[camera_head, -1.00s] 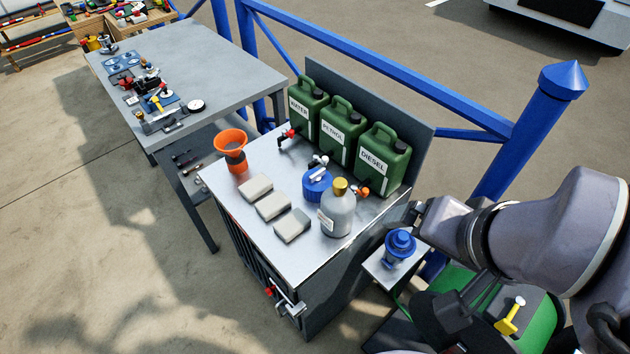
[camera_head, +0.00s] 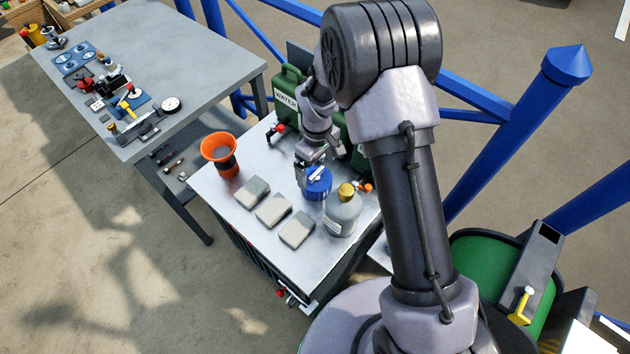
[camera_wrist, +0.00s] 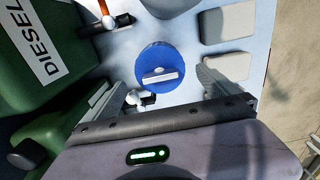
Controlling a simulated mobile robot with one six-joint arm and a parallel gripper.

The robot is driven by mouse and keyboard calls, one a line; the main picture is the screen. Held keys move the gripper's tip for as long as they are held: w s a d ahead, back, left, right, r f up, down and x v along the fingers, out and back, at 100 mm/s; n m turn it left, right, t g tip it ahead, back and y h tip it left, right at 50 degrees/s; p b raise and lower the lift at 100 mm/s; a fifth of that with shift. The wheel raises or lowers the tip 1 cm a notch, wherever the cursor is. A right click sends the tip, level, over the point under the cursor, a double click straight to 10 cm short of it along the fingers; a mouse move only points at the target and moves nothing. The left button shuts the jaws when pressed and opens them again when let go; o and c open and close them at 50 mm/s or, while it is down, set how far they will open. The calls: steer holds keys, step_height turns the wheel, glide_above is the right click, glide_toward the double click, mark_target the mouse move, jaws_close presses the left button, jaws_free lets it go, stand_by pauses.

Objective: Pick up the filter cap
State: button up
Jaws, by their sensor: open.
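The likely filter cap (camera_head: 318,186) is a round blue piece with a pale raised bar across its top. It sits on the pale cabinet top, between the grey pads and the green cans. In the wrist view the blue cap (camera_wrist: 153,55) is near the top centre. My gripper (camera_head: 308,170) is above and slightly behind the cap. In the wrist view my gripper (camera_wrist: 150,68) is open, with one finger on each side of the cap. It holds nothing. In the head view my wrist hides part of the area behind the cap.
Green cans (camera_head: 290,88) with small taps line the back; a diesel can (camera_wrist: 40,45) is close at left. A grey bottle with a yellow top (camera_head: 343,215), an orange funnel (camera_head: 219,148) and grey pads (camera_head: 272,210) stand around the cap. The cabinet's front strip (camera_head: 262,240) is clear.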

mark_target(316, 180)
step_height(316, 180, down, 7)
steer(key=shift+w+f+b, duration=0.1)
steer(key=shift+b, duration=1.05)
steer(key=c, duration=1.4)
